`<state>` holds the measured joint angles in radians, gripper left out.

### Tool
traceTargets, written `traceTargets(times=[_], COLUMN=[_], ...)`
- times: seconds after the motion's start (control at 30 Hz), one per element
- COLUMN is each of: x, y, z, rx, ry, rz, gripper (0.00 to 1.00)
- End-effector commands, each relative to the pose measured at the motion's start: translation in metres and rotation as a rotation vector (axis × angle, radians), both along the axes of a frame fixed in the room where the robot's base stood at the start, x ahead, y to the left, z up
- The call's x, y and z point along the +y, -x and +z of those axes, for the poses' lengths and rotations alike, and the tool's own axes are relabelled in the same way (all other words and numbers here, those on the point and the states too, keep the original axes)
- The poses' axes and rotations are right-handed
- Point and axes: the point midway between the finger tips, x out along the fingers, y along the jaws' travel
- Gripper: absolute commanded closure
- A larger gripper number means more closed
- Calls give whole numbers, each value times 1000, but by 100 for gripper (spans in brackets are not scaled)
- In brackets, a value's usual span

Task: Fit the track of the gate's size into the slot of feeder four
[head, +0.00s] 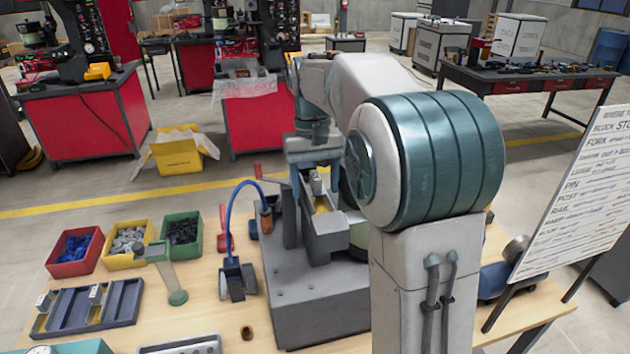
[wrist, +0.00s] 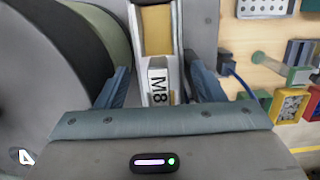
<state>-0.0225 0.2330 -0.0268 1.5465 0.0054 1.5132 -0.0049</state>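The feeder (head: 315,305) is a grey block on the table with a grey chute housing on top. In the wrist view its round bowl (wrist: 35,60) fills the left side, with the number 4 low on it. A track (wrist: 158,35) with a yellowish channel and a white end marked M8 lies at the housing, and its yellow strip also shows in the head view (head: 322,204). How deep it sits is not clear. My gripper (wrist: 162,85) is over the track, one blue-grey finger on each side, with gaps showing. It also shows in the head view (head: 312,175). I cannot identify the gate.
A dark rack (head: 122,312) at left holds other labelled tracks. Behind it are red (head: 62,268), yellow (head: 110,258) and green (head: 195,250) bins of parts. A green stand (head: 177,296) and a blue-cabled device (head: 238,290) stand left of the feeder. A sign board (head: 570,215) leans at right.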

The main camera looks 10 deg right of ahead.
Motion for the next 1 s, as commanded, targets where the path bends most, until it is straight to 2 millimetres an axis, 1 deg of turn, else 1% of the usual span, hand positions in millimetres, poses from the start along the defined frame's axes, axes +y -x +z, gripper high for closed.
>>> traceTargets(times=[0.23, 0.37, 0.47, 0.8, 1.0], x=[0, 0, 0, 0, 0], y=[0, -1, -4, -13, -18], z=[0, 6, 18, 82, 114], rx=[1, 0, -2, -2, -1], ry=[0, 0, 0, 0, 0], rz=[0, 0, 0, 0, 0], gripper=[39, 39, 39, 39, 39])
